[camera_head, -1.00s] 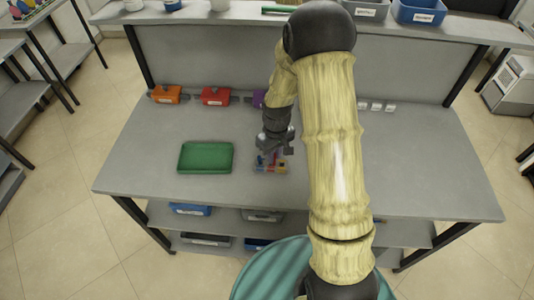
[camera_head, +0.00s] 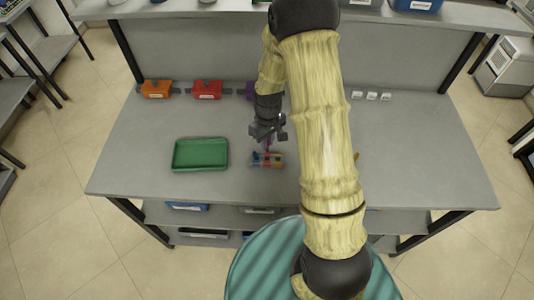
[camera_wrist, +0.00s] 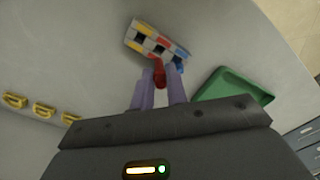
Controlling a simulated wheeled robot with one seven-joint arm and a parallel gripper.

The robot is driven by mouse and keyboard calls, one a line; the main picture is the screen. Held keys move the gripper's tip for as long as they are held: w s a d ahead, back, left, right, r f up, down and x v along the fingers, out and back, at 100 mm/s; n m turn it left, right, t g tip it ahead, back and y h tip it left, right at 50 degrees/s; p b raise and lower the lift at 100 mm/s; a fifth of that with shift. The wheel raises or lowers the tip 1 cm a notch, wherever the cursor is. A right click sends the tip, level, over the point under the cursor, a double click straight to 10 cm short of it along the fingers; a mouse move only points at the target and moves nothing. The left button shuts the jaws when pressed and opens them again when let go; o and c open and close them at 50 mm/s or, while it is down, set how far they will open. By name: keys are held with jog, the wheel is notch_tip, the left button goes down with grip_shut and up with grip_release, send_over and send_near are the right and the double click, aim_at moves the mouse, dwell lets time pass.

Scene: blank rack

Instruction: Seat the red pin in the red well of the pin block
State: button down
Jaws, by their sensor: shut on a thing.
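The red pin (camera_wrist: 158,72) is held between the purple fingers of my gripper (camera_wrist: 160,86) in the wrist view, with its end near the block. The pin block (camera_wrist: 134,33) has red, yellow, white and blue patches and dark holes. In the head view the block (camera_head: 267,161) sits on the grey table, right of the green tray. My gripper (camera_head: 269,145) is above it there, its fingers pointing down. The pin appears apart from the block's top; the exact gap and which well it is over cannot be told.
The green tray (camera_head: 201,154) lies left of the block and shows in the wrist view (camera_wrist: 232,86). Orange (camera_head: 155,89) and red (camera_head: 207,89) fixtures line the table's back edge. Several yellow pieces (camera_wrist: 44,111) lie left in the wrist view. The table's left front is clear.

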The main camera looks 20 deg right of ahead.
aim_at(267, 151)
jog(key=shift+f, duration=1.4)
jog(key=shift+f+p, duration=0.1)
jog(key=shift+p, duration=0.2)
jog(key=shift+f+p, duration=0.7)
jog(key=shift+f, duration=1.25)
jog(key=shift+f, duration=0.15)
jog(key=c, duration=1.4)
grip_release()
